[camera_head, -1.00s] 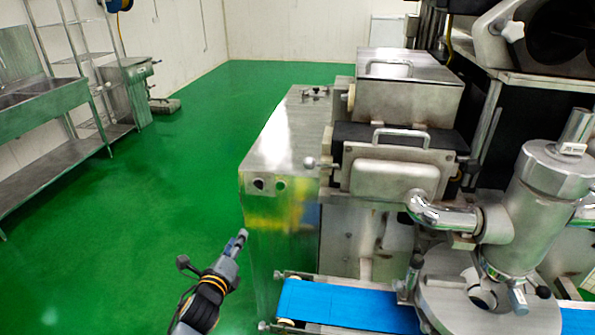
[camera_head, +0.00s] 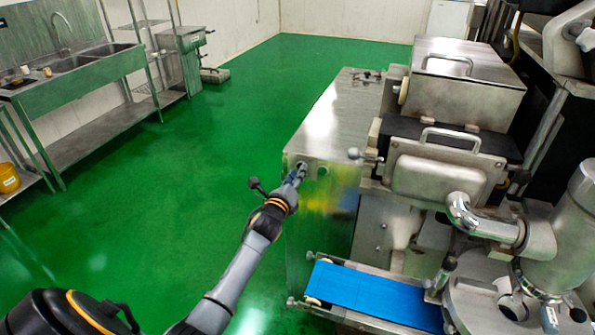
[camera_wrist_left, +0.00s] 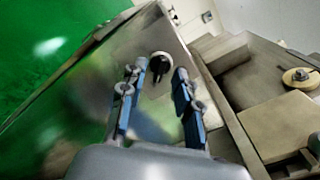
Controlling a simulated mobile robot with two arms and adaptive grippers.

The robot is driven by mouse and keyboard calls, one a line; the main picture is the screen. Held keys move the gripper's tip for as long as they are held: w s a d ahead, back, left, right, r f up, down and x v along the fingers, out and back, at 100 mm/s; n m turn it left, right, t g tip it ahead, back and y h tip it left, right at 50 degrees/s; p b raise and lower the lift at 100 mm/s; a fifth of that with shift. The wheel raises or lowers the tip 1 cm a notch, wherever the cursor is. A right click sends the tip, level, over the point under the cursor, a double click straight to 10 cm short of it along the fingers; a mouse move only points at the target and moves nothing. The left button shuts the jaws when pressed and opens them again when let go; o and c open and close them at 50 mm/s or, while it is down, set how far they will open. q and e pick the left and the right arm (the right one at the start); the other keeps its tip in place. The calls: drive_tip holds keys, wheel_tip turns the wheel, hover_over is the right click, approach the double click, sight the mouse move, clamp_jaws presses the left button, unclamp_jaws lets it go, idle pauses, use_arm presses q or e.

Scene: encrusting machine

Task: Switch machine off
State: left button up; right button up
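The encrusting machine (camera_head: 330,120) is a steel cabinet with a blue conveyor belt at its front. In the left wrist view, a round black switch knob (camera_wrist_left: 159,62) sits on the cabinet's steel face, just beyond the fingertips and between them. My left gripper (camera_wrist_left: 153,85) is open, with its two blue-padded fingers apart and nothing between them. In the head view the left gripper (camera_head: 297,173) is at the upper front corner of the cabinet and largely covers the knob. Contact with the knob cannot be told. My right gripper is not in view.
A silver button or fitting (camera_head: 322,170) sits right of the gripper on the same face. The blue conveyor belt (camera_head: 375,297) juts out below. A steel sink bench (camera_head: 85,85) stands at the left wall. The green floor (camera_head: 190,150) between is clear.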

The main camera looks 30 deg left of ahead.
use_arm(q)
drive_tip(key=shift+w+a, duration=0.1)
drive_tip(key=shift+w, duration=0.45)
clamp_jaws()
drive_tip(key=shift+n, duration=0.3)
drive_tip(key=n+b, duration=0.1)
drive_tip(key=n, duration=1.6)
drive_tip(key=shift+f+b, duration=0.15)
drive_tip(key=shift+b, duration=0.2)
drive_tip(key=shift+n, duration=0.4)
